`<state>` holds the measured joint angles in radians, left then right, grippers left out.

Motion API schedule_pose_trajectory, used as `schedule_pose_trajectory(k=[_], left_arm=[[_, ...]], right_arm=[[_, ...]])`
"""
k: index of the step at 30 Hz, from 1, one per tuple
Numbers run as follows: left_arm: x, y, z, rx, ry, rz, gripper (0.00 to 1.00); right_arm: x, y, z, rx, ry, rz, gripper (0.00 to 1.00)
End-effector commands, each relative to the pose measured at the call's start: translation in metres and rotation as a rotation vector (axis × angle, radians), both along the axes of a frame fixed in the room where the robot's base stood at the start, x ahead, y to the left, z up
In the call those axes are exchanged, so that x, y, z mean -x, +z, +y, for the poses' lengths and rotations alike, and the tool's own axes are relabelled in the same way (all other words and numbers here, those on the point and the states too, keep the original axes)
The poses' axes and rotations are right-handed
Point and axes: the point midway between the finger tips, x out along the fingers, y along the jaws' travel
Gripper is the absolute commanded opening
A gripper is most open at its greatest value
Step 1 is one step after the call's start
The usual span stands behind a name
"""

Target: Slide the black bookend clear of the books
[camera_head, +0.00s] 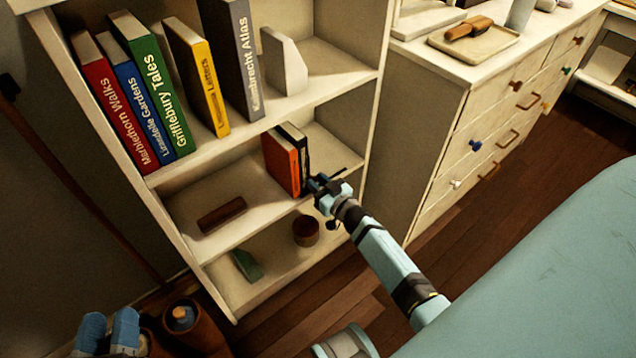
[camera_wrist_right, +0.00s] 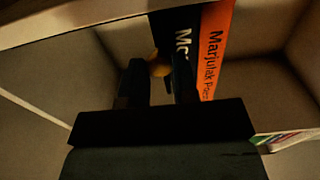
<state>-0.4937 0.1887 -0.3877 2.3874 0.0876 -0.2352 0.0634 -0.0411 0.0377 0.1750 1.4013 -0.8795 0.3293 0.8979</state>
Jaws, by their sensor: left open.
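My right gripper (camera_head: 322,188) is at the front of the middle shelf, beside a black book (camera_head: 292,142) and an orange book (camera_head: 281,162). In the right wrist view, its two dark fingers (camera_wrist_right: 158,82) stand apart with a round yellowish knob (camera_wrist_right: 160,64) between their tips. I cannot tell whether they press on it. The black bookend's body is not clearly distinguishable in the dark beside the black book (camera_wrist_right: 176,35); the gripper hides part of that spot.
The middle shelf (camera_head: 190,190) holds a brown block (camera_head: 222,215) left of the books. The upper shelf carries several upright books and a white bookend (camera_head: 284,62). A cabinet side (camera_head: 415,140) stands to the right.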

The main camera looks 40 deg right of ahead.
Motion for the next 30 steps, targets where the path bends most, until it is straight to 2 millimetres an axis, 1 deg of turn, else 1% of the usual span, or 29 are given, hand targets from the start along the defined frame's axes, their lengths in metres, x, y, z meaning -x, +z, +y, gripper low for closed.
schedule_pose_trajectory(k=[1, 3, 8, 11, 12, 14, 15, 18, 21, 24, 30], left_arm=[[0.000, 0.000, 0.000, 0.000, 0.000, 0.001, 0.43], [0.000, -0.001, 0.000, -0.001, 0.000, 0.002, 0.43], [0.001, 0.000, 0.000, -0.003, 0.001, 0.006, 0.43], [0.000, 0.000, 0.002, -0.018, 0.005, 0.022, 0.43], [0.000, -0.002, 0.004, -0.029, 0.009, 0.037, 0.43], [0.002, -0.020, 0.008, -0.052, 0.025, 0.100, 0.43], [0.002, -0.027, 0.009, -0.065, 0.030, 0.125, 0.43], [0.003, -0.034, 0.013, -0.085, 0.036, 0.153, 0.43], [0.004, -0.038, 0.014, -0.097, 0.038, 0.168, 0.43], [0.004, -0.040, 0.014, -0.102, 0.039, 0.176, 0.43], [0.004, -0.042, 0.014, -0.105, 0.039, 0.179, 0.43]], right_arm=[[0.000, 0.000, 0.000, 0.000, 0.000, 0.000, 0.12], [0.000, 0.000, 0.000, 0.000, 0.000, 0.000, 0.00], [0.000, 0.000, -0.003, 0.000, 0.000, 0.000, 0.00], [-0.002, 0.002, -0.019, 0.003, 0.000, 0.002, 0.00], [-0.003, 0.003, -0.029, 0.004, 0.000, 0.002, 0.00], [-0.004, 0.003, -0.046, 0.005, -0.001, 0.002, 0.00], [-0.005, 0.003, -0.058, 0.005, -0.001, 0.003, 0.00], [-0.007, 0.002, -0.084, 0.004, -0.001, 0.003, 0.00], [-0.008, 0.001, -0.104, 0.004, 0.000, 0.002, 0.00], [-0.009, 0.000, -0.116, 0.003, -0.001, 0.002, 0.00], [-0.009, 0.000, -0.121, 0.000, -0.004, 0.000, 0.00]])
